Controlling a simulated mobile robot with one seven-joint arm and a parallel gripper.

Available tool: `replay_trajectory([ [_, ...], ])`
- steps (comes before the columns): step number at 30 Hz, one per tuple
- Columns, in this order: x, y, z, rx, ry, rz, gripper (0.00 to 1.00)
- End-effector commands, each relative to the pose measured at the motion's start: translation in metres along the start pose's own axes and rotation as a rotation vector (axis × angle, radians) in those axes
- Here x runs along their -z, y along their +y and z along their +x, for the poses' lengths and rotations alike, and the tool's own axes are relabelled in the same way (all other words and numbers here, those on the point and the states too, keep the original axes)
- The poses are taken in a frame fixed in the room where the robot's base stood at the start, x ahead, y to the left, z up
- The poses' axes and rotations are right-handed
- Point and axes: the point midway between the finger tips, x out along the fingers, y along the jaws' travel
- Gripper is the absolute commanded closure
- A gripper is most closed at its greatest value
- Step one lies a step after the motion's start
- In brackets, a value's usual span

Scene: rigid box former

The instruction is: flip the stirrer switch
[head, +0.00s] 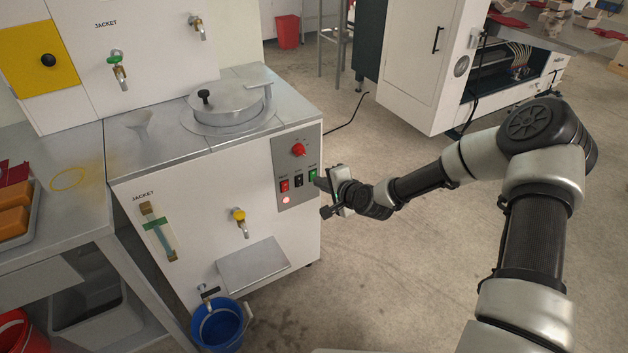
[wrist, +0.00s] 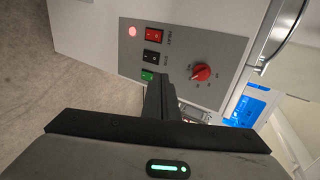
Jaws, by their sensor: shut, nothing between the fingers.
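A grey control panel (head: 291,165) is on the front of the white jacketed machine. It carries a red switch (head: 284,186), a black switch (head: 298,181) and a green switch (head: 313,175) in a row. The three also show in the wrist view, as red (wrist: 155,35), black (wrist: 152,57) and green (wrist: 148,75). Their labels are too small to read surely, so I cannot tell which is the stirrer switch. My gripper (head: 319,184) is shut and empty at the panel's right edge, close to the green switch. In the wrist view its fingers (wrist: 157,88) reach beside that switch; contact is unclear.
A red knob (head: 298,150) sits above the switches, and a pink lamp (head: 286,200) glows below them. A yellow-handled tap (head: 240,218) and a drip shelf (head: 253,264) project from the machine's front. A blue bucket (head: 220,326) stands below.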

Motion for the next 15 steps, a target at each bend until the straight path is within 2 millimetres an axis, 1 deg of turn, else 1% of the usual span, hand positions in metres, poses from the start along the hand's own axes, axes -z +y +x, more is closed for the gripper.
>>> replay_trajectory([
  [1,0.001,-0.003,-0.008,0.0,0.001,0.0,1.0],
  [6,0.0,-0.005,-0.021,0.001,0.0,0.0,1.0],
  [15,0.0,-0.004,-0.023,0.001,0.0,0.0,1.0],
])
